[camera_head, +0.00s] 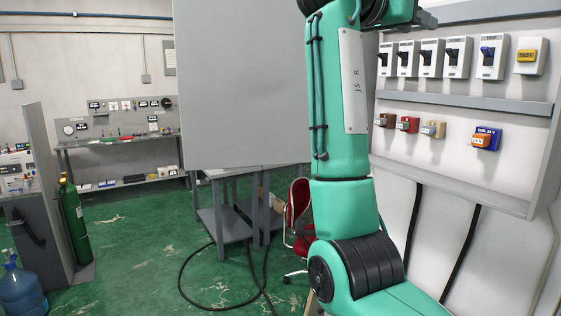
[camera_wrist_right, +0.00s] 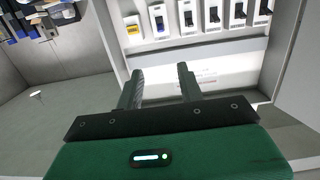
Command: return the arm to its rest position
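My right arm (camera_head: 340,110) is teal and rises through the right-centre of the head view, raised in front of the wall panel. Its upper end runs out of the top edge, so the gripper does not show clearly there. In the right wrist view my right gripper (camera_wrist_right: 160,80) has its two dark fingers apart, with nothing between them. The fingers point towards the panel with its row of switches (camera_wrist_right: 185,14). My left arm and left gripper are not in view.
The switch panel (camera_head: 460,103) stands close on the right, with several switches and coloured boxes. A large grey board (camera_head: 240,90) stands behind the arm. Grey tables (camera_head: 222,215), a red chair (camera_head: 298,205) and a green cylinder (camera_head: 72,220) stand beyond. A black cable lies on the green floor.

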